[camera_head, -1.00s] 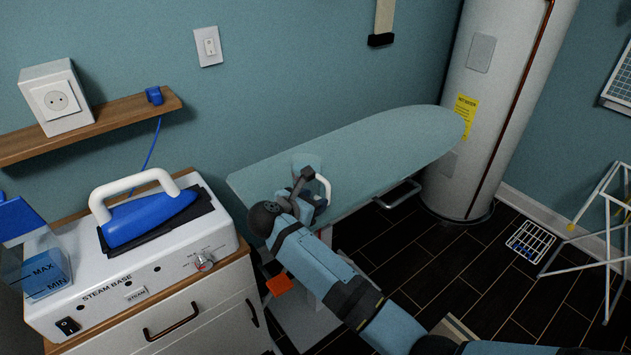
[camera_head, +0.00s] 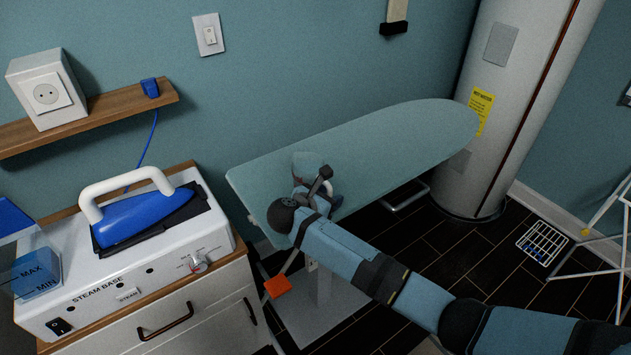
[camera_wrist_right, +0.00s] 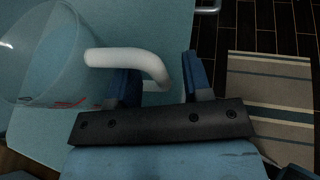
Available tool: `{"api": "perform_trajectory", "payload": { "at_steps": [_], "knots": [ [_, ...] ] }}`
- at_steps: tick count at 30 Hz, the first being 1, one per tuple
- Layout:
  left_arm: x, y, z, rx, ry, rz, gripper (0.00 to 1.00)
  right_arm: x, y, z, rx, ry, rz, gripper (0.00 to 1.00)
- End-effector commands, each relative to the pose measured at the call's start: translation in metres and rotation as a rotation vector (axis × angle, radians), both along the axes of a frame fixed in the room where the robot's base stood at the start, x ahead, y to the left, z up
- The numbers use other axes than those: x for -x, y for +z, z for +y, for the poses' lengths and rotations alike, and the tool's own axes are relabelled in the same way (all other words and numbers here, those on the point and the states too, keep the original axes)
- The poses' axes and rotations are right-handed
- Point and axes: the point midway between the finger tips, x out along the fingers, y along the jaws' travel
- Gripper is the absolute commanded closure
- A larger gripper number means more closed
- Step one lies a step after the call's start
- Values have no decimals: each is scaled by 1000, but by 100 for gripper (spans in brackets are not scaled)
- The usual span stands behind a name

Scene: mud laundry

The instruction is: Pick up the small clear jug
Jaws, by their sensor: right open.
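The small clear jug (camera_head: 303,160) stands on the ironing board's near side, largely hidden behind my right gripper (camera_head: 320,185) in the head view. In the right wrist view the see-through jug (camera_wrist_right: 35,60) is at the left, with its white handle (camera_wrist_right: 130,60) curving to the right. My right gripper (camera_wrist_right: 162,82) is open there, and the end of the handle lies between its two blue fingers. I cannot tell whether the fingers touch it. My left gripper is not in view.
The pale blue ironing board (camera_head: 400,140) is clear toward its tip. A steam base (camera_head: 130,270) with a blue iron (camera_head: 145,215) stands on a cabinet at the left. A white water heater (camera_head: 510,110) stands behind the board's tip. A striped rug (camera_wrist_right: 270,95) lies on the floor.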

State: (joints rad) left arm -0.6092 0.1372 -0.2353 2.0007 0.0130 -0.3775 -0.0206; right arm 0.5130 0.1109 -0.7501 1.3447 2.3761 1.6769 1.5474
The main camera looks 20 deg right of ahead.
Motion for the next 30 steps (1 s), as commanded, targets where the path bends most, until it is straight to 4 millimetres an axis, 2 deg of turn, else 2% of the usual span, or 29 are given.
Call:
{"api": "perform_trajectory", "payload": {
  "at_steps": [6, 8, 12, 13, 25, 30],
  "knots": [
    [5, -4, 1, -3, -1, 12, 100, 0, 0, 0, 0, 0, 0, 55],
    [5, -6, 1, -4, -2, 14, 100, 0, 0, 0, 0, 0, 0, 66],
    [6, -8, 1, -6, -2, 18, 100, 0, 0, 0, 0, 0, 0, 98],
    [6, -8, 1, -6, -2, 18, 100, 0, 0, 0, 0, 0, 0, 100],
    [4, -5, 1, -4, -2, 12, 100, -1, 3, 0, 0, 1, -4, 100],
    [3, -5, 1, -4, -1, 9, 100, -1, 13, 0, -2, 0, -5, 100]
  ]
}}
